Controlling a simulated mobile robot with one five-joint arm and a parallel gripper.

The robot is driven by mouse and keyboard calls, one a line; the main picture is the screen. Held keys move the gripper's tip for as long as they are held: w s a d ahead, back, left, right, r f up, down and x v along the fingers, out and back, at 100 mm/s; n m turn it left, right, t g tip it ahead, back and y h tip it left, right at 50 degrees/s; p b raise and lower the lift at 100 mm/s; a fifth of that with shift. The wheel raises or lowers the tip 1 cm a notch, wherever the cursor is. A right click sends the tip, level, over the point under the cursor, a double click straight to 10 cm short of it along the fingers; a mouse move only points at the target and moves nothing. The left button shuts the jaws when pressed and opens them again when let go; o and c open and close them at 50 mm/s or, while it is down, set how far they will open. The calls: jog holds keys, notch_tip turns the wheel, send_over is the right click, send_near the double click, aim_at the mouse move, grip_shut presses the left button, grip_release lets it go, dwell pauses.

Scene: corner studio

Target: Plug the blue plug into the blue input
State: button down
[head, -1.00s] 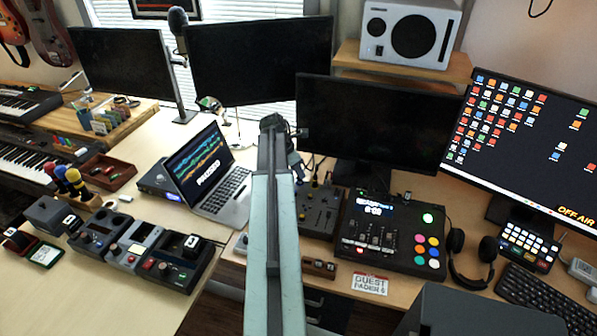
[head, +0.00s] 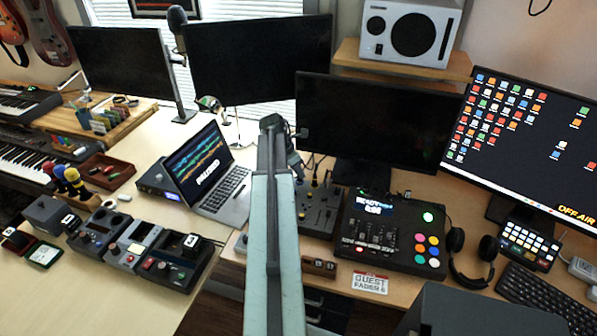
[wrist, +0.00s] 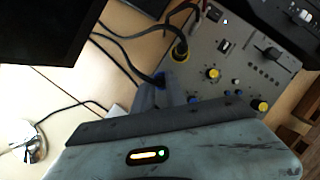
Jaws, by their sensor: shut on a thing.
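My gripper (wrist: 160,94) is at the left edge of the grey mixer (wrist: 225,65) in the wrist view. Its grey fingers are shut on the blue plug (wrist: 159,78), of which only a small blue part shows. A dark cable runs up and left from it. The plug is low against the mixer's edge; I cannot tell whether it is seated. The blue input cannot be made out, probably hidden behind the plug and fingers. In the head view the mixer (head: 322,212) stands right of my arm, and my arm hides most of the gripper.
A yellow-ringed plug (wrist: 180,51) with a dark cable stands in the mixer just above my gripper. Several yellow and blue knobs lie to the right. A laptop (head: 215,180) is left of my arm. A larger console (head: 392,235) and a dark monitor (head: 375,125) stand right.

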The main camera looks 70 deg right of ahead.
jog(key=shift+f+b, duration=0.35)
jog(key=shift+f, duration=0.05)
jog(key=c, duration=1.3)
grip_release()
jog(key=p+v, duration=0.7)
jog(key=v, duration=0.1)
